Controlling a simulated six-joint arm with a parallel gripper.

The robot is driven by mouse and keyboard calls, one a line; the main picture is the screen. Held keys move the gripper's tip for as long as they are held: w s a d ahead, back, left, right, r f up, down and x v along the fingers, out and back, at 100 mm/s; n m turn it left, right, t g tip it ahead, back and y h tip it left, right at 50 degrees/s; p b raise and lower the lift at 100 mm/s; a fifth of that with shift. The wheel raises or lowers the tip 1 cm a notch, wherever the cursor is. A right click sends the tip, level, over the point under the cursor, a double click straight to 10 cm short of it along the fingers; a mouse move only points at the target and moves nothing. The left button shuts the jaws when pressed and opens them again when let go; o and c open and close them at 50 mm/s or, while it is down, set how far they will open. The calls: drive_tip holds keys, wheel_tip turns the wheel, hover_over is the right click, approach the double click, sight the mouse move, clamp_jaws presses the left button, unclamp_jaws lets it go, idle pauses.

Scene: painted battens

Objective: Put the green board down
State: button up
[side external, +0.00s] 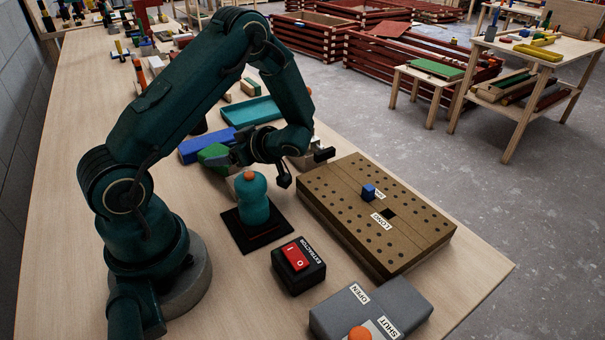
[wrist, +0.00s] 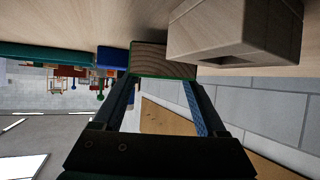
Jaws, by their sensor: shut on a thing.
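The green board (side external: 213,155) is in the side view beside the blue board (side external: 203,144), mostly in front of it. In the wrist view its bare wood end (wrist: 163,62) shows with green edges, between my fingertips. My gripper (side external: 238,152) is shut on the green board; in the wrist view the fingers (wrist: 160,84) reach along both of its sides. The board is low near the bench top (side external: 85,120). I cannot tell whether it touches the bench. Part of it is hidden by my gripper.
A pale wooden block with an opening (wrist: 235,35) stands close beside the board. A teal tray (side external: 240,112) lies behind. A teal bottle (side external: 252,200) on a dark mat, a pegboard box (side external: 360,245), a red-switch box (side external: 298,266) and a grey open/shut box (side external: 335,312) are nearer.

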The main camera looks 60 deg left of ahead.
drive_tip(key=shift+f, duration=0.55)
drive_tip(key=o, duration=1.3)
drive_tip(key=shift+o, duration=0.2)
